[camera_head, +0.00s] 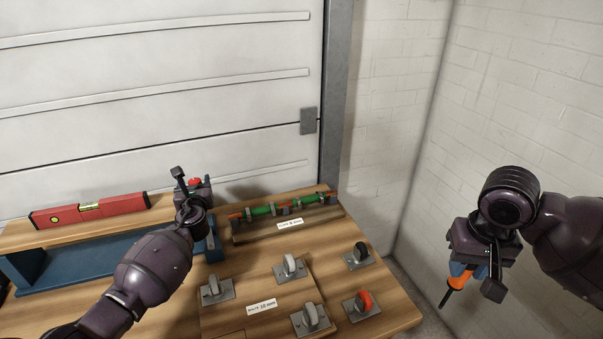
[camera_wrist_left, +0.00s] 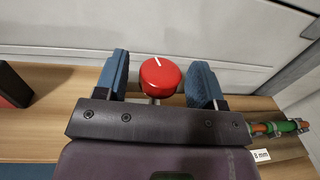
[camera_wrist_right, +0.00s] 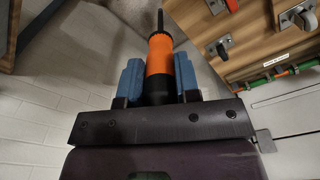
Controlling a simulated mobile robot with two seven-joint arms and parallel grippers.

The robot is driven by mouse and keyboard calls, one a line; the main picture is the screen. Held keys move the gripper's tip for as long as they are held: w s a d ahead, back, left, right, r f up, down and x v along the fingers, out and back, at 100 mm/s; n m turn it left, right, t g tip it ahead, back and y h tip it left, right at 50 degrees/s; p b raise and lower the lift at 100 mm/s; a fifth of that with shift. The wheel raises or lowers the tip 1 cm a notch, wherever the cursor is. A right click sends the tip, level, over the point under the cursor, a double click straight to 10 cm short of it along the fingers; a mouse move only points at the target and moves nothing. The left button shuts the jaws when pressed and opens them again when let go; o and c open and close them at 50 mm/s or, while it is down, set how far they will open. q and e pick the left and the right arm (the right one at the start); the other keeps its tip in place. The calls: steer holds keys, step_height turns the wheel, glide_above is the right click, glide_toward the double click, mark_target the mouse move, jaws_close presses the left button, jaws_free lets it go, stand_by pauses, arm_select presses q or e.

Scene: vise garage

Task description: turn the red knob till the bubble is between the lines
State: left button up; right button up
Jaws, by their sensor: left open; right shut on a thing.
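The red knob (camera_wrist_left: 160,75), round with a white mark on its top, stands between the two blue fingers of my left gripper (camera_wrist_left: 168,80), with a gap showing on both sides. In the head view the knob (camera_head: 194,181) is partly hidden by my left gripper (camera_head: 198,190). The red spirit level (camera_head: 125,203) lies at the back left, with a yellow-green vial (camera_head: 90,206) in it. The bubble and lines are too small to make out. My right gripper (camera_head: 466,268) is shut on an orange-handled screwdriver (camera_wrist_right: 159,55), held off the bench's right side, tip out.
Several grey lever switches (camera_head: 290,267) and one orange-red lever (camera_head: 363,301) stand on the wooden bench (camera_head: 385,318). A rack with green and orange rods (camera_head: 285,208) sits behind them. A blue metal frame (camera_head: 100,262) lies before the level. A garage door and brick wall close the back.

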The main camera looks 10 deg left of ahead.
arm_select(q)
steer(key=shift+w+a, duration=0.15)
steer(key=shift+w, duration=0.05)
steer(key=shift+c, duration=0.3)
steer(key=c, duration=0.9)
steer(key=shift+o, duration=0.2)
steer(key=shift+n+g+y, duration=0.3)
steer(key=shift+n+y, duration=0.1)
steer(key=shift+y, duration=0.2)
steer(key=shift+n+g+y, duration=0.5)
steer(key=shift+n+y, duration=0.2)
steer(key=shift+y, duration=0.1)
arm_select(e)
steer(key=shift+r, duration=0.15)
arm_select(q)
steer(key=n+g+y, duration=0.2)
steer(key=y, duration=0.1)
steer(key=shift+w+g, duration=0.1)
steer(key=shift+g, duration=0.3)
steer(key=shift+n+g+y+b, duration=0.75)
steer(key=shift+n+g+y, duration=0.85)
steer(key=shift+n+g, duration=0.85)
arm_select(e)
steer(key=shift+f, duration=1.05)
arm_select(q)
steer(key=shift+g, duration=0.35)
